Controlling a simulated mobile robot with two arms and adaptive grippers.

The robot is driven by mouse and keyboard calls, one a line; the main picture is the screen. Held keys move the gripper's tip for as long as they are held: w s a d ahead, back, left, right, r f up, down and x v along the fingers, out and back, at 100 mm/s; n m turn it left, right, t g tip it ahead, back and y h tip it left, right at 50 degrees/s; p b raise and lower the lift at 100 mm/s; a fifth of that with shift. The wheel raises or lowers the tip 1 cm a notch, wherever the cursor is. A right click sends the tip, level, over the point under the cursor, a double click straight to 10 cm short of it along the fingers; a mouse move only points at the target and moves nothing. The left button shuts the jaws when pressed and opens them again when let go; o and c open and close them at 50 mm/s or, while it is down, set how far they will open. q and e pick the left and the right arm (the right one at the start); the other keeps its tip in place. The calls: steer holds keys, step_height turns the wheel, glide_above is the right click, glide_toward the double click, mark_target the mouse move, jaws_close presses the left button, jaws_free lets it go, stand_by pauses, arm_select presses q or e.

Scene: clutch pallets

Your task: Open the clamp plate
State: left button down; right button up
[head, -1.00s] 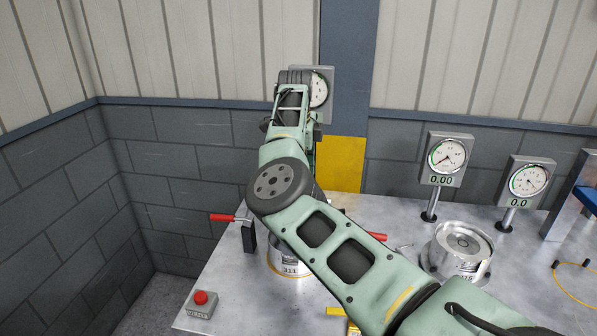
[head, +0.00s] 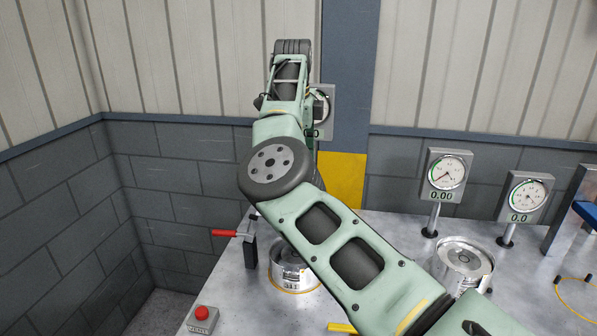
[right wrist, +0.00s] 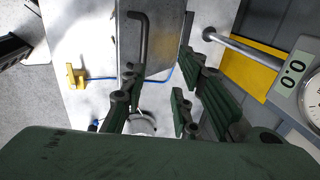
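A grey plate (right wrist: 160,60) with a dark bar handle (right wrist: 141,38) shows in the right wrist view, between and beyond my fingers; it looks like the clamp plate. My right gripper (right wrist: 157,85) has its green fingers spread apart, with the handle seen near the left finger. I cannot tell how far the handle is from the fingers, and I see no contact. In the head view my right arm reaches up and left, and its gripper is hidden. That arm also hides the plate there. My left gripper is in neither view.
A round metal part (head: 290,268) sits below my arm, near a red-handled lever (head: 226,233). Another round part (head: 463,263) stands right, with two gauges (head: 446,174) (head: 524,196) behind. A red button box (head: 201,319) is front left. A yellow bracket (right wrist: 75,76) shows in the wrist view.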

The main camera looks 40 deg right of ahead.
steer(key=shift+v, duration=1.05)
steer(key=shift+c, duration=0.3)
